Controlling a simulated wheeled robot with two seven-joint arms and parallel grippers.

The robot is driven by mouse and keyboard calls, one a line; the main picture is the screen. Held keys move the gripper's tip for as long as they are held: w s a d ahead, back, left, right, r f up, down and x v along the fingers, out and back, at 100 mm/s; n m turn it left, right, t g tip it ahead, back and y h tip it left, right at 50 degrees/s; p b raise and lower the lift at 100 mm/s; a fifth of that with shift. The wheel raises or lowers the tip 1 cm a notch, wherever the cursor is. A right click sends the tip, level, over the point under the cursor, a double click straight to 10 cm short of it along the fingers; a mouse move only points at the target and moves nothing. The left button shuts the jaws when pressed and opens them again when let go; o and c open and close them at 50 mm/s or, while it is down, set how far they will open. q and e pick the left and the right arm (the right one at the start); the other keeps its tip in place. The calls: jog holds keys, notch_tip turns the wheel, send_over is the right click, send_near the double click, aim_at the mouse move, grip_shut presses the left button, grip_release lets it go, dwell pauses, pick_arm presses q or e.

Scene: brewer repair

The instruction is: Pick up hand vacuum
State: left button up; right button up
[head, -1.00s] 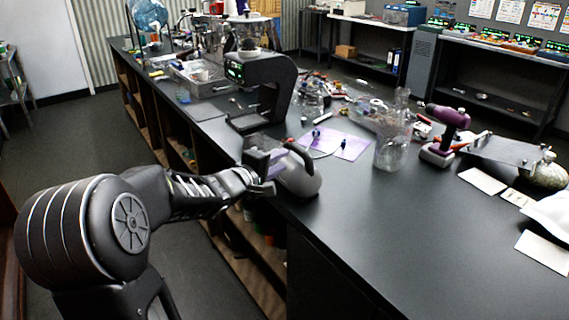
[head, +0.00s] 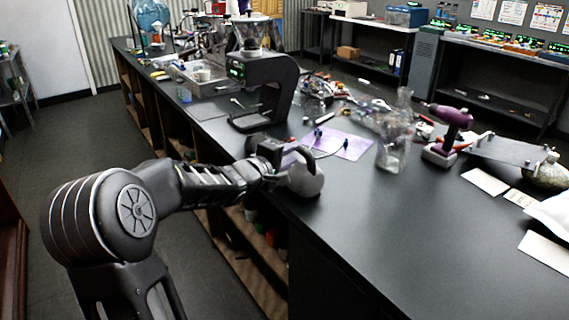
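The hand vacuum (head: 308,182) stands on the dark counter near its left edge. My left gripper (head: 283,158) reaches in from the left and is at the handle, at the upper left of the vacuum. The fingers overlap the dark handle, so I cannot tell whether they are open or closed on it. My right gripper is not in view.
A black brewer (head: 268,85) stands behind the vacuum. A purple sheet (head: 345,146) lies to the right, then a clear container (head: 392,150) and a purple drill (head: 450,115). The front counter is clear. Open shelves (head: 232,232) lie below the counter's left edge.

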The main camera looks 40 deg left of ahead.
pick_arm(q)
jog(key=w, duration=0.3)
jog(key=shift+a+f, duration=0.15)
jog(key=shift+f, duration=0.15)
jog(key=shift+s, duration=0.1)
grip_shut()
dwell(0.5)
jog(key=shift+r, duration=0.3)
